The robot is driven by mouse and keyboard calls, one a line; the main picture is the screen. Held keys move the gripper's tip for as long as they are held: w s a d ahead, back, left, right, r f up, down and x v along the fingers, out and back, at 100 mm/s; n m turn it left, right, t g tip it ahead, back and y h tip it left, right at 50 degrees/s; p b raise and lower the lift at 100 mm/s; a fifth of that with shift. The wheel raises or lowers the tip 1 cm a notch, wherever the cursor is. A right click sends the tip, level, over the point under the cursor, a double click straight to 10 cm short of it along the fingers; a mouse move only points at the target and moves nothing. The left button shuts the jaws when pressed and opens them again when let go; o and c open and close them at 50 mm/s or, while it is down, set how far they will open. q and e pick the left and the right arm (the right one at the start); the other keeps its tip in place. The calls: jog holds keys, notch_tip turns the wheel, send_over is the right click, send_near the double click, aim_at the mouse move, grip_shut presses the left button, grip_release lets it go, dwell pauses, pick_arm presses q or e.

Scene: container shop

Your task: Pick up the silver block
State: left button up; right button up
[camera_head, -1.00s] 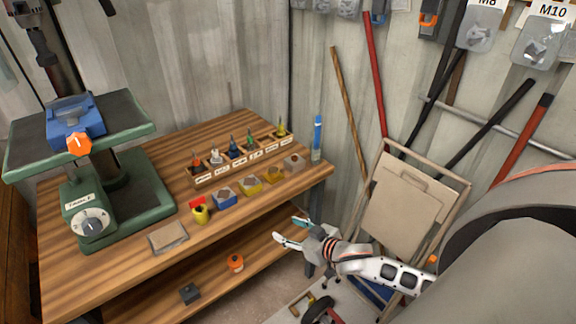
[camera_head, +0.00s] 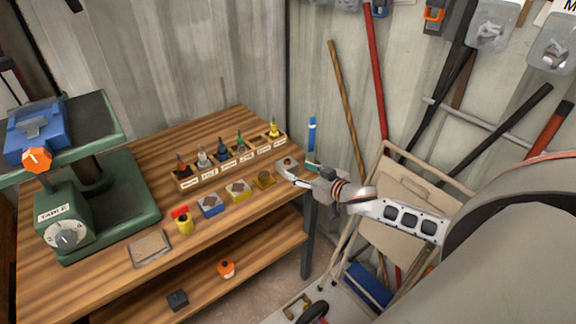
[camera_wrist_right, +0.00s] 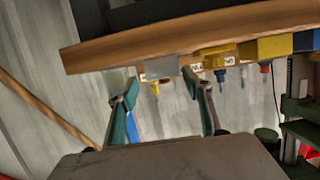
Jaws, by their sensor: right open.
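The silver block (camera_head: 288,162) sits at the right end of the front row on the wooden workbench (camera_head: 150,170), near the bench's right edge. In the head view my right gripper partly covers it. In the wrist view, which looks upside down, the silver block (camera_wrist_right: 160,68) is a plain grey face at the bench edge. It lies ahead of and between my open fingers. My right gripper (camera_head: 296,170) is open and empty, close to the block; in the wrist view its two teal-padded fingers (camera_wrist_right: 160,92) are spread apart. Contact cannot be made out. My left gripper is not in view.
Yellow (camera_head: 238,190) and blue (camera_head: 210,205) holders stand left of the block. Behind is a wooden rack (camera_head: 228,164) of colored bottles. A green machine (camera_head: 95,220) stands at left. A blue upright item (camera_head: 312,135) is near the right corner; tools lean on the wall.

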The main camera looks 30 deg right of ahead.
aim_at(291, 166)
jog(key=x, duration=0.3)
jog(key=r+x, duration=0.1)
jog(key=x, duration=0.1)
jog(key=shift+w+a+f, duration=0.2)
jog(key=shift+w+a, duration=0.1)
jog(key=shift+w, duration=0.15)
jog(key=shift+w+f, duration=0.2)
jog(key=shift+w, duration=0.3)
jog(key=shift+r, duration=0.1)
jog(key=c, duration=1.2)
